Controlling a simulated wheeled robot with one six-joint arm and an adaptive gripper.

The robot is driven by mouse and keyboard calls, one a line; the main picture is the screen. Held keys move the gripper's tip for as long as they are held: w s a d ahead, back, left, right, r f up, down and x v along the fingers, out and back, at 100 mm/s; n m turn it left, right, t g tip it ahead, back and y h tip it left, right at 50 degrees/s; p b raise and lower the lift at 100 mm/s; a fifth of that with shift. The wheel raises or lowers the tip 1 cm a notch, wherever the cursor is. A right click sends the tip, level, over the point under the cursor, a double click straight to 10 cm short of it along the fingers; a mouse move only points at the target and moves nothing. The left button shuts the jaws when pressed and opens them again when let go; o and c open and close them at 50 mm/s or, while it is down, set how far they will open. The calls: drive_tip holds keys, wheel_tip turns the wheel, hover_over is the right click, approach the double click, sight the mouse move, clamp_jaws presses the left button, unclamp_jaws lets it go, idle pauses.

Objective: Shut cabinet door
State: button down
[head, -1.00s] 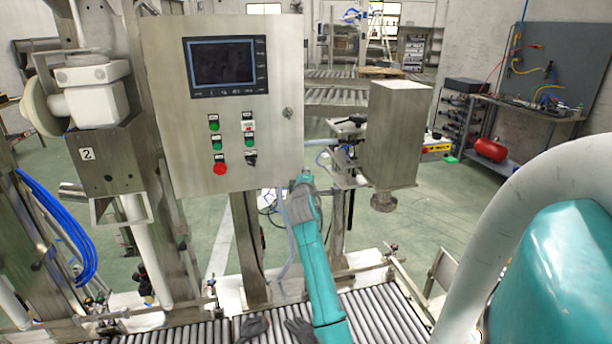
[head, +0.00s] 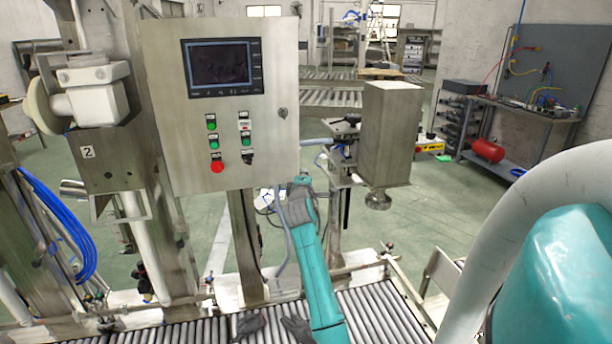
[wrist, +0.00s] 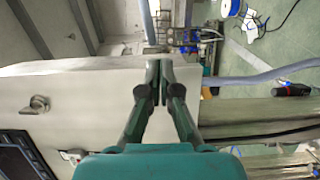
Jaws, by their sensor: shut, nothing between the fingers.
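The grey metal cabinet (head: 160,120) fills the middle left of the head view. Its door carries a screen, buttons and a round latch (head: 283,113). In the wrist view a pale cabinet panel (wrist: 90,90) lies behind and left of the fingers, with the latch (wrist: 38,104) further left and the screen at the lower left corner. My gripper (wrist: 158,68) is shut and empty, its fingertips overlapping the panel's edge in the picture. Contact cannot be told. In the head view my arm ends by the cabinet's lower right corner, and the fingers are not clear there. The door's gap is not visible.
A metal hopper (head: 387,130) stands right of the cabinet. A roller conveyor (head: 375,312) runs along the bottom with dark glove-like items (head: 250,326). Hoses and cables hang near the cabinet's posts. Open green floor (head: 415,220) lies beyond, with a workbench (head: 530,112) at the right.

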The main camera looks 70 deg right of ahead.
drive_tip(key=s+a, duration=0.2)
drive_tip(key=s, duration=0.8)
drive_tip(key=shift+s+a, duration=0.2)
drive_tip(key=shift+s, duration=0.1)
